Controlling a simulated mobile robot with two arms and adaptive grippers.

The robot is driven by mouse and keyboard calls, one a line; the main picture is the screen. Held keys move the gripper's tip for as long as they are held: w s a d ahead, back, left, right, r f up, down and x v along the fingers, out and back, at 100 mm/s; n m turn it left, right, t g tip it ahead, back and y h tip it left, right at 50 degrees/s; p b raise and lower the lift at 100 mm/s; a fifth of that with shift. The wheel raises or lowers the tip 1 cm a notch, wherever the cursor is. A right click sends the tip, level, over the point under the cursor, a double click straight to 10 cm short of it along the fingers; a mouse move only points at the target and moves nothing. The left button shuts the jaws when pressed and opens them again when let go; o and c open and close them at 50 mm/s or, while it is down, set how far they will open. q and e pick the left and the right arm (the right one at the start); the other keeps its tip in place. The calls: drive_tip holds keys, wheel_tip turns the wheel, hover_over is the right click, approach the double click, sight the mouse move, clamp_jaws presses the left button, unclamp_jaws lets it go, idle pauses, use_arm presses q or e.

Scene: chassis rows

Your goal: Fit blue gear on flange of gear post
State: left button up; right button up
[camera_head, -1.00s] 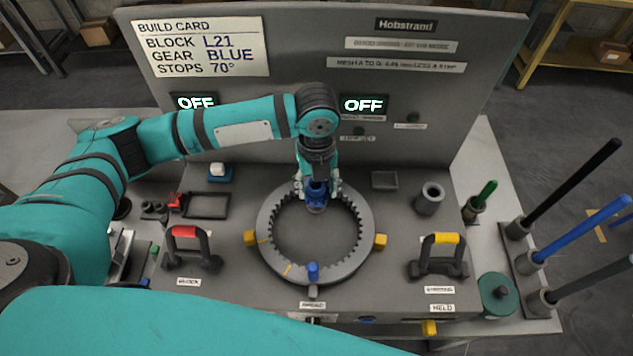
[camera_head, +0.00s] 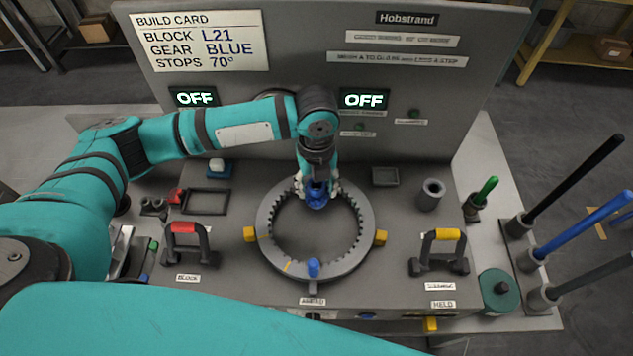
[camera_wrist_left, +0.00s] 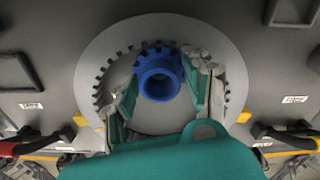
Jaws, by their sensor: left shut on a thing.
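The blue gear (camera_head: 317,197), with a raised round hub, is at the far inner side of the toothed grey ring (camera_head: 267,238). My left gripper (camera_head: 318,188) points down and is shut on it. In the left wrist view, the gear (camera_wrist_left: 158,76) sits between the fingers of my left gripper (camera_wrist_left: 160,92), and its teeth are close to the ring's inner teeth. I cannot tell whether they touch. The gear post and its flange are not visible under the gear and gripper. My right gripper is not in view.
A red-topped handle (camera_head: 184,240) stands left of the ring and a yellow-topped handle (camera_head: 441,248) right of it. Yellow blocks (camera_head: 381,237) and a blue peg (camera_head: 313,267) sit at the ring. A grey hollow cylinder (camera_head: 430,194) stands at right. The upright panel (camera_head: 300,60) rises behind.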

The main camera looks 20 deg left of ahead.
use_arm(q)
drive_tip(key=shift+f, duration=0.55)
drive_tip(key=o, duration=1.1)
drive_tip(key=shift+r, duration=0.1)
drive_tip(key=o, duration=0.4)
drive_tip(key=shift+c, duration=0.2)
wheel_tip(320, 180, up, 12)
